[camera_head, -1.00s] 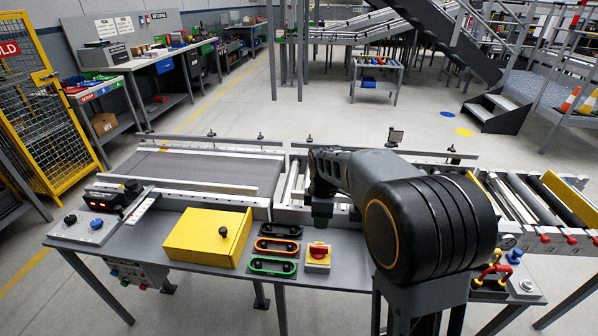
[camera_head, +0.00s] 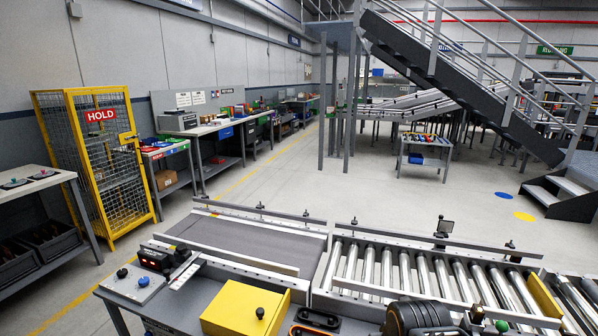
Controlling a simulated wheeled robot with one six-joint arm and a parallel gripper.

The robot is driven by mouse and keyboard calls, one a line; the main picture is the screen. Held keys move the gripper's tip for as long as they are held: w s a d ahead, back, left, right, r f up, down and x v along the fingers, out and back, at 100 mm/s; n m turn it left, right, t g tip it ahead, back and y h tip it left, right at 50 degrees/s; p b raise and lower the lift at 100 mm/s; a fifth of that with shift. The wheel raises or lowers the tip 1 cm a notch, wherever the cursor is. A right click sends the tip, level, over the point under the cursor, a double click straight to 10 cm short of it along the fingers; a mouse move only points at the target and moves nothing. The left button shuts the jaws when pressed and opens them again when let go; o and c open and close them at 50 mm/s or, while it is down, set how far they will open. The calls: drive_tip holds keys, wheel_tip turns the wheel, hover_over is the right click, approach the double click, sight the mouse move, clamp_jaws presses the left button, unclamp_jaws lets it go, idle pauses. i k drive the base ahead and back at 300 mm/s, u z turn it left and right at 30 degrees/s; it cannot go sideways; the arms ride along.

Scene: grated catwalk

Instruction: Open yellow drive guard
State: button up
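The yellow drive guard (camera_head: 238,308) is a flat yellow box with a dark knob (camera_head: 260,313) on its right part. It sits on the grey bench top at the bottom of the head view and looks shut. Its lower edge is cut off by the frame. A dark ringed part of my arm shows at the bottom edge, to the right of the guard and apart from it. My gripper is not in view, so its fingers cannot be seen.
Behind the guard are a grey belt (camera_head: 235,243) and a roller conveyor (camera_head: 400,270). A yellow HOLD cage (camera_head: 100,165) stands at left.

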sight(238, 309)
drive_tip(key=z, duration=0.05)
drive_tip(key=k, duration=0.6)
drive_tip(key=u, duration=0.85)
drive_tip(key=i, duration=1.1)
drive_tip(key=u, duration=0.2)
